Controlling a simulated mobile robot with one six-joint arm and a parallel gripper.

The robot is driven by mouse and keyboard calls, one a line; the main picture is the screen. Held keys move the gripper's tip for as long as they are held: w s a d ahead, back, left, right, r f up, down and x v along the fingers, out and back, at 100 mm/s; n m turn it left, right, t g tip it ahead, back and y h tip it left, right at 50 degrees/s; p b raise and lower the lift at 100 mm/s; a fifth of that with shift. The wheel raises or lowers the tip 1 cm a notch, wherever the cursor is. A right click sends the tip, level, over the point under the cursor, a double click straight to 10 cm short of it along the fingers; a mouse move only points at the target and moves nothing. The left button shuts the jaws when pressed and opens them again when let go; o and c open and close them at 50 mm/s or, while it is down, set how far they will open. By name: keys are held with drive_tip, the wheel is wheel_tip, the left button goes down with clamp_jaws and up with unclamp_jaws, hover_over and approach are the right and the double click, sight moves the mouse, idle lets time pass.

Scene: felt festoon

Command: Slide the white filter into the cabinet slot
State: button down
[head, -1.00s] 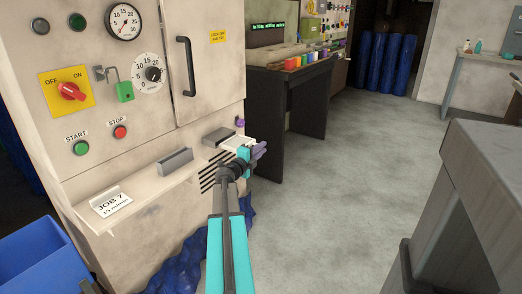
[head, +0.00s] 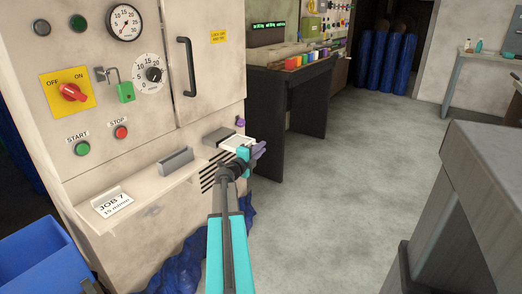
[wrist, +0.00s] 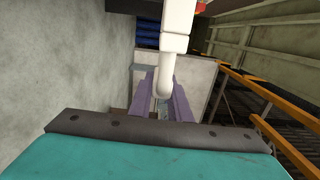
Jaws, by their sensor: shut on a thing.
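The white filter (head: 238,142) is at the right edge of the cabinet front (head: 105,165), beside a dark grey slot piece (head: 219,135). Its left end is close to that piece; I cannot tell whether it has entered the opening. My gripper (head: 259,149) has purple fingers and is at the filter's right end. In the wrist view, the fingers of my gripper (wrist: 164,103) are shut around a white bent handle (wrist: 165,85), which appears to belong to the filter. The wrist and fingers hide part of the filter in the head view.
A narrow ledge (head: 150,185) with a grey block (head: 175,160) and a job card (head: 114,205) runs along the cabinet. A blue bin (head: 40,262) stands at lower left. A grey bench (head: 470,190) is on the right. The floor between is clear.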

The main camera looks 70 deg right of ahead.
sight(247, 142)
drive_tip(key=shift+w+d+p, duration=0.25)
drive_tip(key=shift+w+p, duration=0.15)
drive_tip(key=shift+w, duration=0.65)
drive_tip(key=shift+w+d+p, duration=0.25)
drive_tip(key=shift+w+p, duration=0.15)
drive_tip(key=shift+w, duration=0.65)
drive_tip(key=shift+w+d+p, duration=0.25)
drive_tip(key=shift+w+p, duration=0.15)
drive_tip(key=shift+w, duration=0.65)
idle(0.8)
drive_tip(key=shift+w+d+r, duration=0.1)
drive_tip(key=shift+w+r, duration=0.15)
drive_tip(key=shift+w, duration=0.15)
drive_tip(key=shift+w+d+r+p, duration=0.2)
drive_tip(key=shift+w+r+p, duration=0.15)
drive_tip(key=shift+w, duration=0.15)
drive_tip(key=shift+w+r, duration=0.1)
drive_tip(key=shift+w, duration=0.1)
drive_tip(key=shift+w+r, duration=0.1)
drive_tip(key=shift+w, duration=0.15)
idle(0.5)
drive_tip(key=shift+s+a+f+p, duration=0.15)
drive_tip(key=shift+s+f, duration=0.1)
drive_tip(key=shift+s, duration=0.3)
drive_tip(key=shift+s+a+f+p, duration=0.1)
drive_tip(key=shift+s+f+p, duration=0.1)
drive_tip(key=shift+s, duration=0.35)
